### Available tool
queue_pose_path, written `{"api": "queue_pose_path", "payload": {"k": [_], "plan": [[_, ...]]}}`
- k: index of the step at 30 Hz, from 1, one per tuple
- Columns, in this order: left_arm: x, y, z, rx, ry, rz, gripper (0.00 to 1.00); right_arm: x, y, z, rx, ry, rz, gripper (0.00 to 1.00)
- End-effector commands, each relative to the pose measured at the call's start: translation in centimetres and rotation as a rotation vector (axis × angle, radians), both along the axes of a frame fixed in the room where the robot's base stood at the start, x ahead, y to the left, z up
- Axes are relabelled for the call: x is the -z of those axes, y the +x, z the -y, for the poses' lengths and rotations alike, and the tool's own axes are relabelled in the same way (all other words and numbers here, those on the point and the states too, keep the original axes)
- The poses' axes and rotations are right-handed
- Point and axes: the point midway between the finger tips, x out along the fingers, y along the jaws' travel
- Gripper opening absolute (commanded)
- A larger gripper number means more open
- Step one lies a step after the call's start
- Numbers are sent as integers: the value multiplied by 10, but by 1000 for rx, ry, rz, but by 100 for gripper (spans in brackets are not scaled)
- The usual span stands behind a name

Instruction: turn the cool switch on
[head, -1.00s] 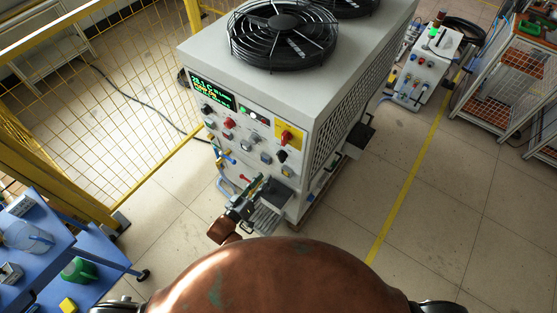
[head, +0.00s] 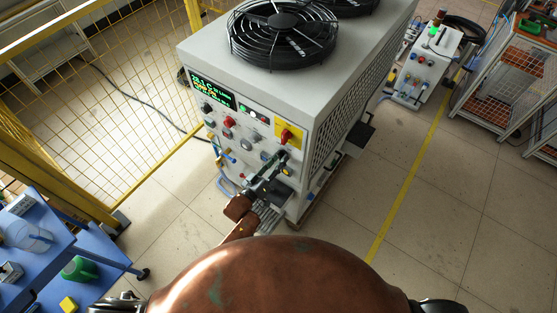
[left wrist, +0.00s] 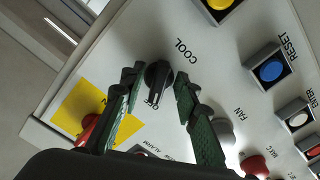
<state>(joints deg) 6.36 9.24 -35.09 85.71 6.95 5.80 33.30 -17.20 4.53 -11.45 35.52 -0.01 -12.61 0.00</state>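The cool switch (left wrist: 157,78) is a black rotary knob on the light grey control panel, with the word COOL printed beside it. Lettering by its lower side seems to read OFF, partly covered by the knob. My left gripper (left wrist: 158,84) is open, with one green-and-black finger on each side of the knob and a visible gap to it on both sides. In the head view my left gripper (head: 276,163) is at the lower right of the panel front and largely hides the knob. My right gripper is not in view.
A red switch on a yellow plate (head: 288,134) sits just above my left gripper. The wrist view shows a blue reset button (left wrist: 271,70) and a grey fan knob (left wrist: 224,131) close by. A blue table (head: 40,262) stands at left, by a yellow fence.

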Motion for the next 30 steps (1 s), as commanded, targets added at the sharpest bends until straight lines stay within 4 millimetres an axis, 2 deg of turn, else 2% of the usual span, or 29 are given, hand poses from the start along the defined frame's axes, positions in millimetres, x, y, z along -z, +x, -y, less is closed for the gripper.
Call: {"api": "queue_pose_path", "payload": {"k": [2, 15, 30], "plan": [[0, 0, 0, 0, 0, 0, 29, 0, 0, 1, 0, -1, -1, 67], [0, 0, 0, 0, 0, 0, 0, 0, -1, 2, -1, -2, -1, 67], [0, 0, 0, 0, 46, 34, 0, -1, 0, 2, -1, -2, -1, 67]]}}
